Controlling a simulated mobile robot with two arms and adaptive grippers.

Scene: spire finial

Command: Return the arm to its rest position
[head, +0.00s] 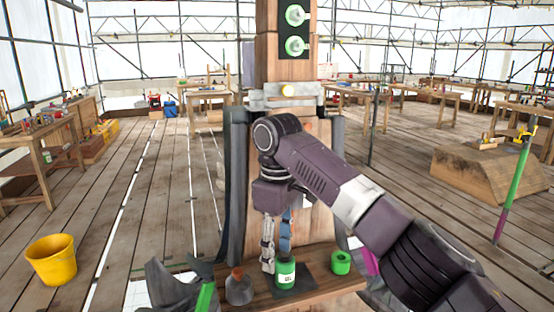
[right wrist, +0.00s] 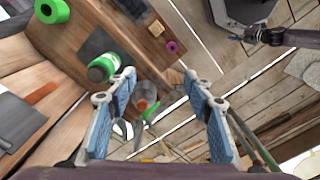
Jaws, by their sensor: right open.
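My right arm (head: 370,210) comes in from the right in the head view and bends in front of the wooden post (head: 307,130). My right gripper (head: 277,250) hangs downward above the wooden ledge (head: 325,295), near the green bottle (head: 286,273). In the right wrist view my right gripper (right wrist: 161,76) has its blue-padded fingers wide apart with nothing held between them. The green bottle (right wrist: 104,68) lies beyond the left finger there. What looks like my left gripper (right wrist: 240,38) is at the upper right of that view, too small to read; the head view does not show it.
The ledge also carries a grey orange-topped bottle (head: 239,288), a green roll (head: 341,262) and a dark mat (head: 300,288). A grey collar (head: 265,100) wraps the post. A yellow bucket (head: 52,260) stands left. Plank floor (head: 150,200) is open on the left.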

